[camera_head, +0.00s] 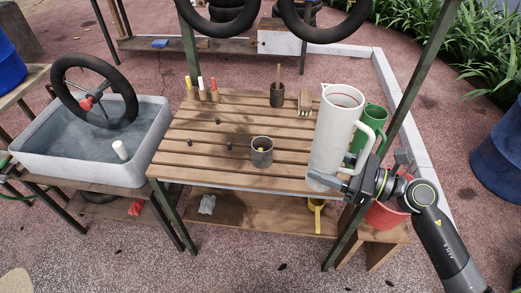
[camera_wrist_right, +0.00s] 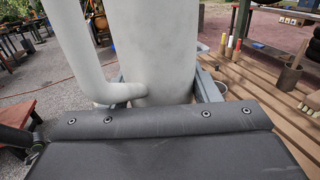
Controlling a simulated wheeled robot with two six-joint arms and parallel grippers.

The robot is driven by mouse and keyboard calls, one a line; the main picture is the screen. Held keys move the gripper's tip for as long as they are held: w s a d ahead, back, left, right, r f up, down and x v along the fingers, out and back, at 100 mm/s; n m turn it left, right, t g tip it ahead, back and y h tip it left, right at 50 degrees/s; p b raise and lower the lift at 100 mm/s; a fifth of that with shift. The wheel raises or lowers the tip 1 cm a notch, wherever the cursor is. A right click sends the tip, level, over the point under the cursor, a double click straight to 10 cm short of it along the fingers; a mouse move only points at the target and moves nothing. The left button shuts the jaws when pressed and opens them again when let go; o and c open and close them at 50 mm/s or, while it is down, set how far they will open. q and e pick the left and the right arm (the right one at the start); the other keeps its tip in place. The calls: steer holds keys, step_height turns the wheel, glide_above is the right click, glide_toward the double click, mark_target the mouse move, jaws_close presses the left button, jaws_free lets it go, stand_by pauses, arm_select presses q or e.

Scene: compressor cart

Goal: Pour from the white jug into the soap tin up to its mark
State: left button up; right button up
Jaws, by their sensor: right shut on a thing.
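The tall white jug (camera_head: 335,128) stands upright at the right end of the slatted wooden table; I cannot tell whether its base touches the slats. My right gripper (camera_head: 335,181) is shut on the jug low on its body, with the handle towards the arm. In the right wrist view the jug (camera_wrist_right: 155,45) fills the space between the fingers (camera_wrist_right: 165,92). My left gripper is out of view.
A green can (camera_head: 374,118) stands close behind the jug. A brush (camera_head: 304,101) and a dark pot with a stick (camera_head: 277,97) are at the back. Several small dark pieces lie left of the tin. A water basin (camera_head: 60,155) stands at the left.

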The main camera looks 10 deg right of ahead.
steer(key=shift+n+g+y, duration=0.4)
steer(key=shift+n+g, duration=0.2)
steer(key=w+f+b, duration=0.3)
steer(key=f+b, duration=0.2)
steer(key=b, duration=0.2)
steer(key=w+f+b, duration=0.4)
steer(key=f+b, duration=0.2)
steer(key=b, duration=0.2)
steer(key=w+f+b, duration=0.4)
steer(key=f+b, duration=0.2)
steer(key=b, duration=0.1)
steer(key=shift+w+a+b, duration=0.2)
steer(key=shift+w+b, duration=0.05)
steer(key=shift+b, duration=0.05)
steer(key=shift+w+f+b, duration=0.45)
steer(key=shift+f+b, duration=0.1)
steer(key=shift+b, duration=0.3)
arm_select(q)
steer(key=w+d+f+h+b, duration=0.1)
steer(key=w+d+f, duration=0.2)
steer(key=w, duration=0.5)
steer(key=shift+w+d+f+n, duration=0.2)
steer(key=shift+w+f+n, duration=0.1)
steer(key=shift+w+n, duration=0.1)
arm_select(e)
steer(key=shift+w+f, duration=0.25)
steer(key=shift+w, duration=0.05)
